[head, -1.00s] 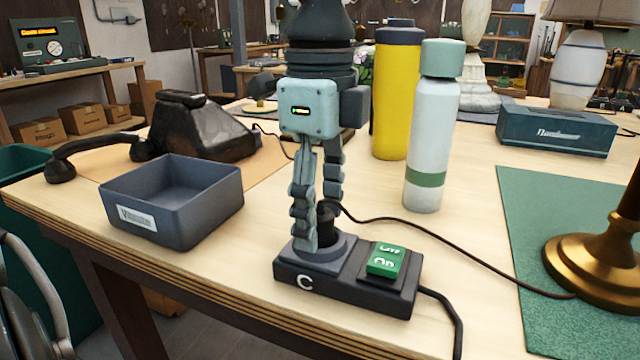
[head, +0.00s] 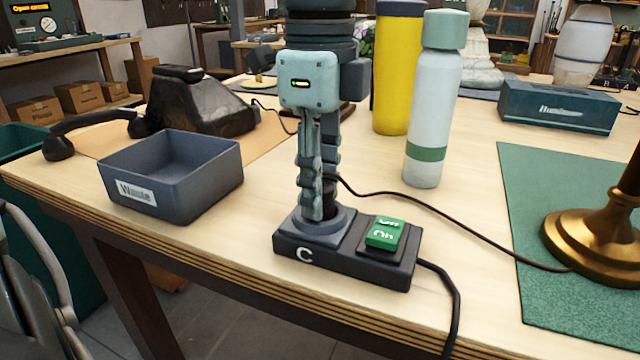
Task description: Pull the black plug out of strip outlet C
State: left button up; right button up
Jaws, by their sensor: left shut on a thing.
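The black strip (head: 345,269), marked C, lies near the table's front edge with a round outlet (head: 318,230) on its left part and a green rocker switch (head: 385,234) on its right. The black plug (head: 331,203) stands upright at the outlet, mostly hidden behind the fingers. I cannot tell whether it is fully seated. My left gripper (head: 320,200) points straight down and is shut on the plug, its fingertips just above the outlet ring. A thin dark cord (head: 420,203) runs from the plug to the brass lamp base (head: 595,240). My right gripper is not in view.
A grey bin labelled Waste (head: 168,180) stands left of the strip. A pale bottle (head: 432,120) and a yellow flask (head: 396,75) stand close behind at right. A black telephone (head: 198,105) sits at the back left. The strip's own cable (head: 456,300) hangs over the front edge.

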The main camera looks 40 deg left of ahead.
pick_arm(q)
jog(key=shift+r, duration=0.1)
jog(key=shift+r+p, duration=1.1)
jog(key=shift+r, duration=1.15)
